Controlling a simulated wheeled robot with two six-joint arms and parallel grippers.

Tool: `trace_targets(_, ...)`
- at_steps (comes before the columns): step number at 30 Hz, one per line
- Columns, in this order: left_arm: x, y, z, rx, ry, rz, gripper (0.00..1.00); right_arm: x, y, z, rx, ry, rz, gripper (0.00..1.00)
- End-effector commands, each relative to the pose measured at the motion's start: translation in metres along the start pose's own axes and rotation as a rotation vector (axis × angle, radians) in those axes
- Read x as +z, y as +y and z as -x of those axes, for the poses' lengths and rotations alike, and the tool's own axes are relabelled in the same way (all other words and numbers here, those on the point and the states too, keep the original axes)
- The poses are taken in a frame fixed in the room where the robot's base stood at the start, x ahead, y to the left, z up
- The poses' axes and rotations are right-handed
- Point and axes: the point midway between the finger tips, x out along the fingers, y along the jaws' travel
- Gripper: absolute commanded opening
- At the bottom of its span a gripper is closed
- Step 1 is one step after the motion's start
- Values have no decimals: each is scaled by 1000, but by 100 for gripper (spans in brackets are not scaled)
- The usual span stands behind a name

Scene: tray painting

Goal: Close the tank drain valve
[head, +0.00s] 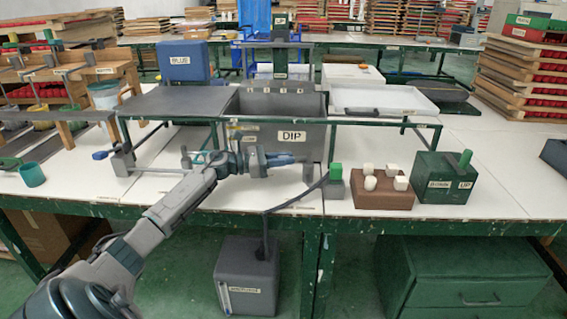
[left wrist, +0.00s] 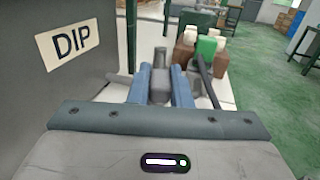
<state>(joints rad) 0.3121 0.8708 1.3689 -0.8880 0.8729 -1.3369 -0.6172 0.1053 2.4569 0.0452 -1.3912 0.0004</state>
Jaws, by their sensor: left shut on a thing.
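The grey tank (head: 275,105) labelled DIP stands in the middle of the bench; its wall (left wrist: 75,85) fills the left of the left wrist view. My left gripper (head: 288,160) is in front of the tank's lower front, with blue fingers. In the left wrist view the fingers (left wrist: 161,88) are shut on a grey upright part (left wrist: 160,62), which looks like the drain valve's handle. The fingers hide much of it, so I cannot tell its exact angle. A grey block (head: 309,173) is just right of the fingertips. My right gripper is not in view.
A green-topped grey post (head: 336,180) with a dark hose stands right of the gripper. A brown block with white cubes (head: 385,190) and a dark green box (head: 444,178) are further right. A grey canister (head: 246,278) stands on the floor below.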

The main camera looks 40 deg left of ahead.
Motion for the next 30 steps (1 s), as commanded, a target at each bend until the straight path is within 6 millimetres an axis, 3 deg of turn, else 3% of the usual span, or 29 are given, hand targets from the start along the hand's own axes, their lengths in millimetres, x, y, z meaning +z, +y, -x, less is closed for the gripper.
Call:
trace_targets(13,1,1,0,0,1,-3,0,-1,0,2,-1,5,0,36)
trace_targets(14,1,1,0,0,1,-3,24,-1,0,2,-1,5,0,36)
trace_targets(17,1,1,0,-1,1,-3,40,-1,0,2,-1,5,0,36)
trace_targets(26,0,0,2,-2,3,-2,40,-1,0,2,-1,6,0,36)
trace_targets(30,-2,1,13,-2,5,-3,40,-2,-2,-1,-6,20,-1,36)
